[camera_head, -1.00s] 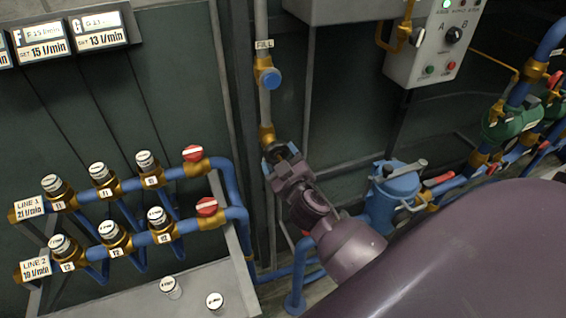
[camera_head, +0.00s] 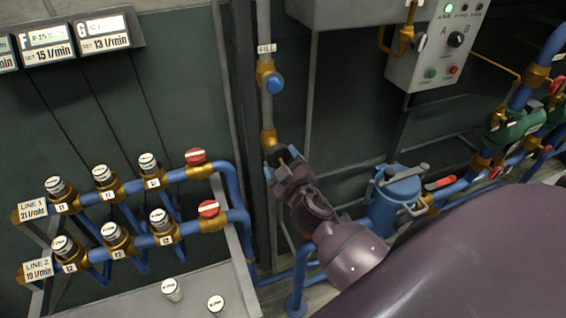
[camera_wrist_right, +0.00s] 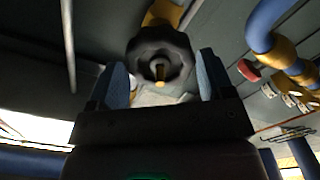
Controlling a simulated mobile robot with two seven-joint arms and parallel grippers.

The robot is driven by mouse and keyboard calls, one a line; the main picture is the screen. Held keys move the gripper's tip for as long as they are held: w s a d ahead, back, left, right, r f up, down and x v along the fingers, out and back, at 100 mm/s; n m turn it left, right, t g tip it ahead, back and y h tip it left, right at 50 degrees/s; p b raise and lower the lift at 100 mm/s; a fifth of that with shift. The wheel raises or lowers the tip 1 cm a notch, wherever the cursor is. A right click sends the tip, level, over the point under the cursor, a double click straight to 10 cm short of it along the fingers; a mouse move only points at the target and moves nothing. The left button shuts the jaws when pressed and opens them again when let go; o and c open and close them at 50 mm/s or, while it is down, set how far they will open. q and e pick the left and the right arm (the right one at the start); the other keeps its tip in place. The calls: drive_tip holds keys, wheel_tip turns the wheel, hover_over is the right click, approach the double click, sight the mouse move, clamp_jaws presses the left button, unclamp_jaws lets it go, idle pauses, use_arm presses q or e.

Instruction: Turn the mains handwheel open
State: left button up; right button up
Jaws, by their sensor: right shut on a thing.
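The mains handwheel is a dark lobed knob with a brass stem end (camera_wrist_right: 160,55) in the right wrist view. In the head view the dark handwheel (camera_head: 281,156) sits below a brass fitting on the vertical grey pipe, partly hidden by my gripper. My right gripper (camera_head: 278,165) reaches it from below. In the right wrist view its two blue-grey fingers (camera_wrist_right: 160,80) stand on either side of the wheel, and it is shut on the wheel. My left gripper is not in view.
A blue FILL knob (camera_head: 275,84) sits higher on the same pipe. Left are two blue manifold lines with red-capped valves (camera_head: 208,209). A blue canister (camera_head: 397,200) stands right of my arm. A control box (camera_head: 438,50) hangs upper right.

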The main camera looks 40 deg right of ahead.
drive_tip(key=o, duration=0.9)
drive_tip(key=shift+s, duration=0.1)
drive_tip(key=v, duration=0.7)
drive_tip(key=s+a+f+m+g+y, duration=0.1)
drive_tip(key=s+f+g+y, duration=0.1)
drive_tip(key=s+f, duration=0.4)
drive_tip(key=s+a+f+m+g+y, duration=0.1)
drive_tip(key=s+f+m+g+y, duration=0.1)
drive_tip(key=s+f, duration=0.4)
wheel_tip(320, 180, down, 5)
drive_tip(key=shift+s+a+m+g, duration=0.3)
drive_tip(key=shift+a+g, duration=0.1)
drive_tip(key=shift+g, duration=0.5)
